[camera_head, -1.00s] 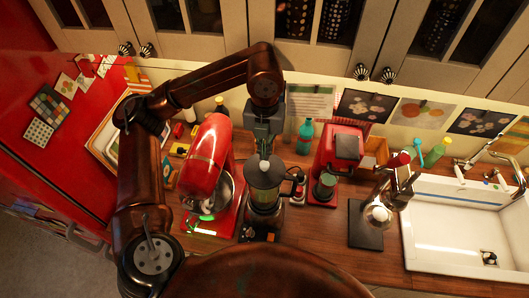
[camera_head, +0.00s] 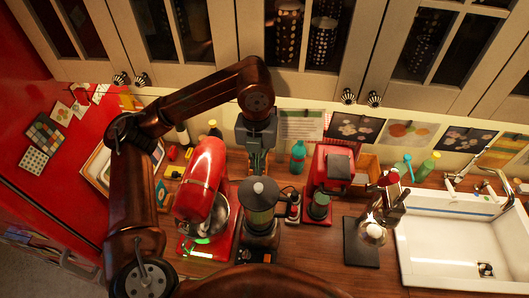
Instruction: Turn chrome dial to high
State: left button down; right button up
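No chrome dial can be made out clearly on any appliance in the head view. My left arm comes in from the left and bends over the counter. My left gripper (camera_head: 257,163) points down, just behind the lid of a dark blender-like jug (camera_head: 261,205) in the picture. Whether it touches anything there is unclear, and its fingertips are partly hidden, so their opening does not show. A red stand mixer (camera_head: 203,172) with a steel bowl stands left of the jug. A red coffee machine (camera_head: 330,166) stands to the right. My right gripper is out of view.
The wooden counter (camera_head: 300,255) is fairly clear in front of the coffee machine. A teal bottle (camera_head: 298,156) stands near the wall. Cabinets (camera_head: 300,65) hang above.

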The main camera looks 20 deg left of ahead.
aim_at(246, 255)
jog(key=k, duration=2)
